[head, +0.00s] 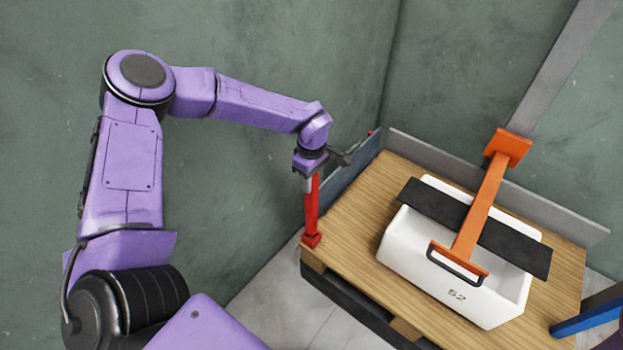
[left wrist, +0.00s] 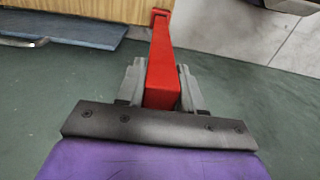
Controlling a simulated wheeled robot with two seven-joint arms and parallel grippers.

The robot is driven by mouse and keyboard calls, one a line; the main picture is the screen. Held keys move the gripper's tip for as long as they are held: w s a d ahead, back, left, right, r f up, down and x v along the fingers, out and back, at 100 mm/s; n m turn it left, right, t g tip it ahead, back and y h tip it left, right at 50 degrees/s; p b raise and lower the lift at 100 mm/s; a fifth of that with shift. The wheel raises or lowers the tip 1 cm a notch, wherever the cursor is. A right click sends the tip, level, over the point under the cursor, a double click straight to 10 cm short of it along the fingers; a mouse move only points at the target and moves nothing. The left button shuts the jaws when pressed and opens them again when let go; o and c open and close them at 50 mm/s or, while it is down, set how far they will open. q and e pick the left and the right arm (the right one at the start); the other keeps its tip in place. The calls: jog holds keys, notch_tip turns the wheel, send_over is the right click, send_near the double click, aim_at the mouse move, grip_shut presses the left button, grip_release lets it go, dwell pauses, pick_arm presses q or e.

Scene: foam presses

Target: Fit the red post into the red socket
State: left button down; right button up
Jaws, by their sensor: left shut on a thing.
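The red post (head: 312,203) stands roughly upright at the left corner of the wooden pallet-like table (head: 350,215). My left gripper (head: 308,180) is shut on its upper part. In the left wrist view the post (left wrist: 162,75) runs away from between the grey fingers (left wrist: 162,90). A wider red piece (head: 311,240) shows at the post's lower end, also in the left wrist view (left wrist: 160,14). I cannot tell whether it is the post's own foot or the red socket, nor how the post sits there. My right gripper is out of view.
A white bin (head: 400,240) marked 52 stands on the table, with a black slab (head: 525,252) and an orange post (head: 479,210) across it. Grey panels (head: 560,213) line the back edge. A blue bar (head: 588,320) is at the lower right.

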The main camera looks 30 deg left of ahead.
pick_arm(q)
jog(key=shift+p, duration=0.35)
jog(key=shift+f+b, duration=1.5)
jog(key=shift+f, duration=1.5)
jog(key=c, duration=0.6)
grip_release()
jog(key=shift+c, duration=0.2)
notch_tip(320, 180, up, 11)
jog(key=shift+f+p, duration=0.2)
jog(key=shift+p, duration=0.7)
